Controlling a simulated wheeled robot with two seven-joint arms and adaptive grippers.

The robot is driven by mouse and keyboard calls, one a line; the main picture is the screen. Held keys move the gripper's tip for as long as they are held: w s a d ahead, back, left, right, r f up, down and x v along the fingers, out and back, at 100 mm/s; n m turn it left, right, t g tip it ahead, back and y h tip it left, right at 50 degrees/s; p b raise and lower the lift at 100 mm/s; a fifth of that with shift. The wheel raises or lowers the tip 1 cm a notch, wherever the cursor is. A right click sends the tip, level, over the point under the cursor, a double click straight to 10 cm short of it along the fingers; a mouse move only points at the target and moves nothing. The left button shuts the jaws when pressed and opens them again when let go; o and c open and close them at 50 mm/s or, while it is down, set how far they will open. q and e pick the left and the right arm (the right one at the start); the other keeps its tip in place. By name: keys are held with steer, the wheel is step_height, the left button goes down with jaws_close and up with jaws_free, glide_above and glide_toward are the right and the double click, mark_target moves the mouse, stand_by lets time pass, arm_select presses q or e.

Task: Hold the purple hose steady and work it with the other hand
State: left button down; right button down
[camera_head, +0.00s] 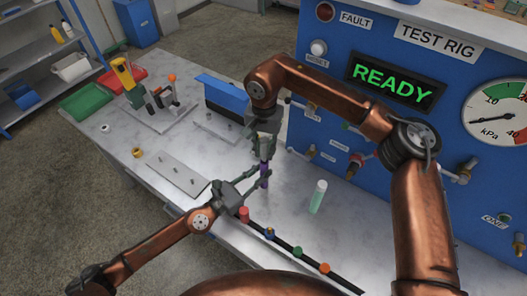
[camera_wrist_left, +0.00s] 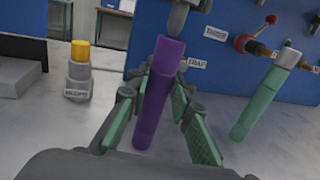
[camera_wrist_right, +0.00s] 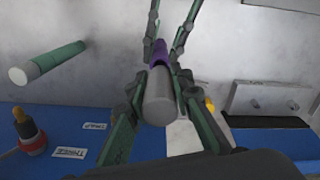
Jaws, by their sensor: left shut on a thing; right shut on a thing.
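The purple hose (camera_head: 264,170) stands about upright above the bench in the head view. My left gripper (camera_head: 248,186) is shut around it; in the left wrist view the hose (camera_wrist_left: 161,92) stands between the green finger pads. A grey cylinder (camera_wrist_right: 158,97) sits at the hose's upper end, between the pads of my right gripper (camera_head: 264,146), which is shut on it from above. In the right wrist view the purple part (camera_wrist_right: 159,53) shows just beyond the grey cylinder. Whether the grey piece is joined to the hose or only touching it, I cannot tell.
A pale green hose (camera_head: 318,197) stands to the right. The blue test rig (camera_head: 330,120) with several valves stands behind, its display reading READY. A black strip with coloured pieces (camera_head: 297,252) lies in front. A metal plate (camera_head: 168,176) and trays lie left.

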mark_target(265, 140)
arm_select(q)
steer(key=shift+r, duration=0.1)
arm_select(e)
steer(key=shift+r, duration=1.15)
steer(key=shift+r, duration=1.5)
arm_select(q)
steer(key=c, duration=1.6)
jaws_free()
